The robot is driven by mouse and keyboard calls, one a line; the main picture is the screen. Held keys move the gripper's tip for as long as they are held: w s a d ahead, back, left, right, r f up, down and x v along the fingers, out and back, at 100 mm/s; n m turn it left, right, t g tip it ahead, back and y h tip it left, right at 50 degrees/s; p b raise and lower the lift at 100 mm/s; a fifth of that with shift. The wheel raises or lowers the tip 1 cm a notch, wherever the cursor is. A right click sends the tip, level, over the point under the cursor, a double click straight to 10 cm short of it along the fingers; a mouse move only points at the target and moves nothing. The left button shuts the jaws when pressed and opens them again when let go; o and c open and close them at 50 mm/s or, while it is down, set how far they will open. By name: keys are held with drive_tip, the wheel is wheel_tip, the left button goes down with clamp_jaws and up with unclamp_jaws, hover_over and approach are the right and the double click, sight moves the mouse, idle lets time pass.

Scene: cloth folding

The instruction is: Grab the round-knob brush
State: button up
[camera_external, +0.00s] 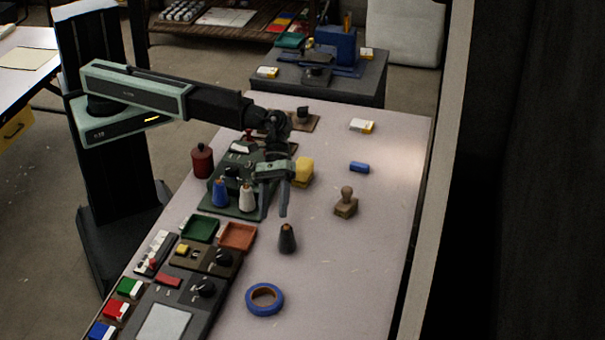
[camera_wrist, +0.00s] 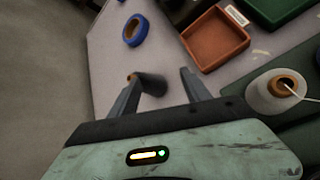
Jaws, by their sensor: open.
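A small wooden block with a round knob on top (camera_external: 346,203) stands upright on the right half of the table in the external view; it looks like the round-knob brush. It does not show in the wrist view. My gripper (camera_external: 274,213) is open and points down, left of the knobbed block and apart from it. In the wrist view my gripper (camera_wrist: 160,76) has its two fingers spread, with nothing held.
A blue block (camera_external: 359,167) lies behind the knobbed block. Blue tape (camera_external: 264,298) lies in front. The table's right side is mostly clear.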

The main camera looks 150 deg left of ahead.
sight(347, 188)
drive_tip(key=a+n+t+b, duration=0.1)
drive_tip(key=a+n, duration=0.1)
drive_tip(key=a, duration=0.4)
drive_tip(key=a+n+t+y+b, duration=0.1)
drive_tip(key=a+n, duration=0.2)
drive_tip(key=a, duration=0.4)
drive_tip(key=s+a+n+t+b, duration=0.1)
drive_tip(key=a+n, duration=0.2)
drive_tip(key=a, duration=0.3)
drive_tip(key=shift+a+r+t, duration=0.2)
drive_tip(key=shift+t, duration=0.2)
drive_tip(key=s+a+n, duration=0.1)
drive_tip(key=a, duration=0.1)
drive_tip(key=s+a, duration=0.1)
drive_tip(key=a, duration=0.1)
drive_tip(key=s+a+n, duration=0.1)
drive_tip(key=s+a, duration=0.1)
drive_tip(key=shift+a+n+t+y, duration=0.2)
drive_tip(key=shift+n+t+y, duration=0.1)
drive_tip(key=b+x, duration=0.1)
drive_tip(key=x, duration=0.1)
drive_tip(key=b+x, duration=0.1)
drive_tip(key=x, duration=0.2)
drive_tip(key=b+x, duration=0.1)
drive_tip(key=x, duration=0.2)
drive_tip(key=shift+s+d+r, duration=0.1)
drive_tip(key=shift+d, duration=0.3)
drive_tip(key=shift+s+r, duration=0.1)
drive_tip(key=shift+c, duration=0.7)
clamp_jaws()
